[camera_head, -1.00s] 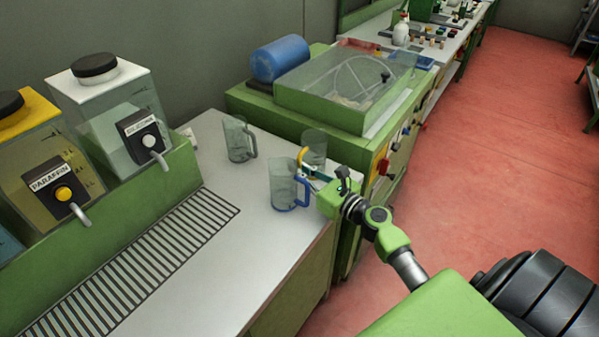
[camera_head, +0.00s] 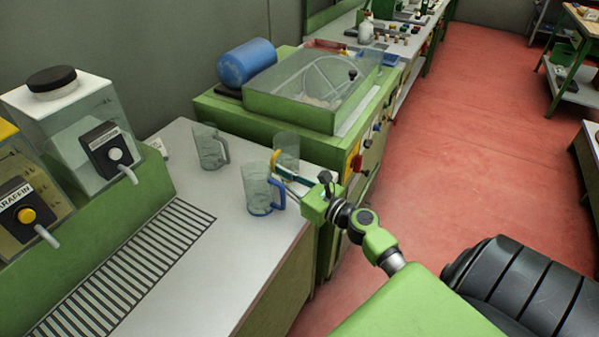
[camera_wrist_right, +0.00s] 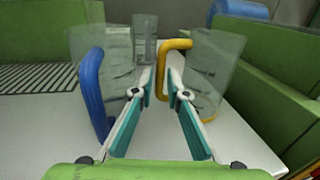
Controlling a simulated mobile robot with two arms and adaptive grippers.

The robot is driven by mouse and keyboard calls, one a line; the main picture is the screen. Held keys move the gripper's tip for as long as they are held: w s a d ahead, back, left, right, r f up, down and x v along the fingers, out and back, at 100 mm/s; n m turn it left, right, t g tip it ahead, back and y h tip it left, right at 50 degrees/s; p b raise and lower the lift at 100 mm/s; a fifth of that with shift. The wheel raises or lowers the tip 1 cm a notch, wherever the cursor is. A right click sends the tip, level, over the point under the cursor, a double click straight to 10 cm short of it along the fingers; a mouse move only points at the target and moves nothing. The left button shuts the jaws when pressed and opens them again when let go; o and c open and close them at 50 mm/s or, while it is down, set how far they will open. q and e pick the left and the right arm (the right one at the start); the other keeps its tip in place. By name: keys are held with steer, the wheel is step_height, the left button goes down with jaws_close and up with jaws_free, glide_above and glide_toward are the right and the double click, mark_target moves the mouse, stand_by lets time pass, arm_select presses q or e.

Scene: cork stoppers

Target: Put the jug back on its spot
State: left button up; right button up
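A clear jug with a yellow handle (camera_head: 287,146) stands upright on the light worktop near its right edge. It also shows in the right wrist view (camera_wrist_right: 214,75), at the right. My right gripper (camera_head: 284,177) reaches in low from the right. In the right wrist view its teal-padded fingers (camera_wrist_right: 160,88) stand apart, with the yellow handle's upright bar at the gap between the tips. A gap seems to show beside the bar; contact is unclear. A jug with a blue handle (camera_head: 259,190) stands close on the near-left side. My left gripper is not in view.
A third jug (camera_head: 208,148) with a grey handle stands farther back on the worktop (camera_head: 225,215). Dispenser tanks (camera_head: 65,120) and a drain grate (camera_head: 130,265) are at the left. A green machine (camera_head: 320,95) stands just behind the jugs.

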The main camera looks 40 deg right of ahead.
steer(key=s, duration=0.2)
steer(key=s+d+b, duration=0.1)
steer(key=s, duration=0.5)
steer(key=shift+d+b, duration=0.25)
steer(key=shift+b, duration=0.1)
steer(key=shift+s+d, duration=0.15)
steer(key=shift+s, duration=0.55)
